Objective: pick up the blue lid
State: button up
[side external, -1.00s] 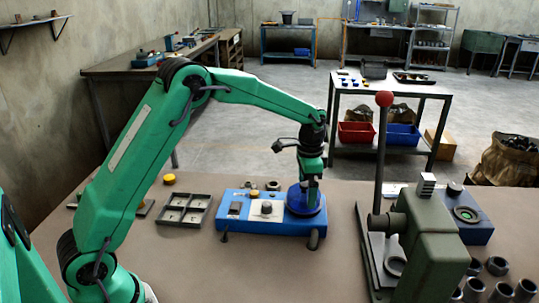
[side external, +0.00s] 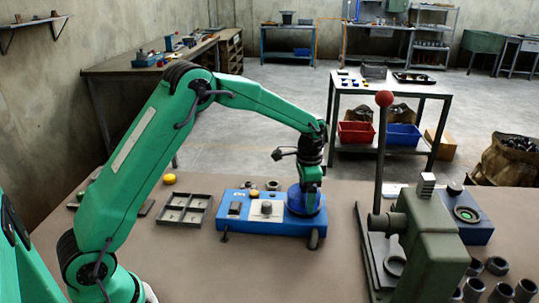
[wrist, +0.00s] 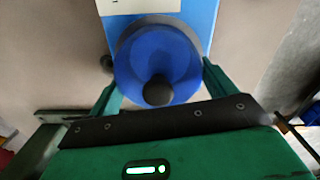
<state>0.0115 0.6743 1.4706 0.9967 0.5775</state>
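The blue lid (side external: 296,207) is round and sits at the right end of the blue box (side external: 262,226) in the side view. In the wrist view the blue lid (wrist: 152,48) shows from above, with a dark round knob (wrist: 158,90) on it. My gripper (side external: 308,187) is right above the lid and hides part of it in the side view. In the wrist view my gripper (wrist: 159,84) is open, one finger at each side of the lid's near part. I cannot tell whether the fingers touch it.
A grey compartment tray (side external: 185,209) lies left of the box, with a yellow round piece (side external: 169,178) behind it. A green press (side external: 433,240) with a red-knobbed lever (side external: 384,99) stands close on the right. Bare table lies in front of the box.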

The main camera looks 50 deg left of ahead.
jog(key=shift+r, duration=0.15)
jog(key=shift+c, duration=0.5)
jog(key=shift+r, duration=0.5)
jog(key=r, duration=0.3)
jog(key=shift+d+r, duration=0.15)
jog(key=shift+d, duration=0.05)
jog(key=s+d+r, duration=0.6)
jog(key=d, duration=0.3)
jog(key=shift+d+r, duration=0.25)
jog(key=shift+d, duration=0.05)
jog(key=shift+a, duration=0.1)
jog(key=w+a+f, duration=0.1)
jog(key=w+a, duration=0.1)
jog(key=a, duration=0.1)
jog(key=w+a+f, duration=0.1)
jog(key=w+a, duration=0.1)
jog(key=a, duration=0.1)
jog(key=w+a+f, duration=0.2)
jog(key=a, duration=0.1)
jog(key=shift+w+a, duration=0.2)
jog(key=shift+a, duration=0.15)
jog(key=shift+f, duration=0.25)
jog(key=shift+f, duration=2.95)
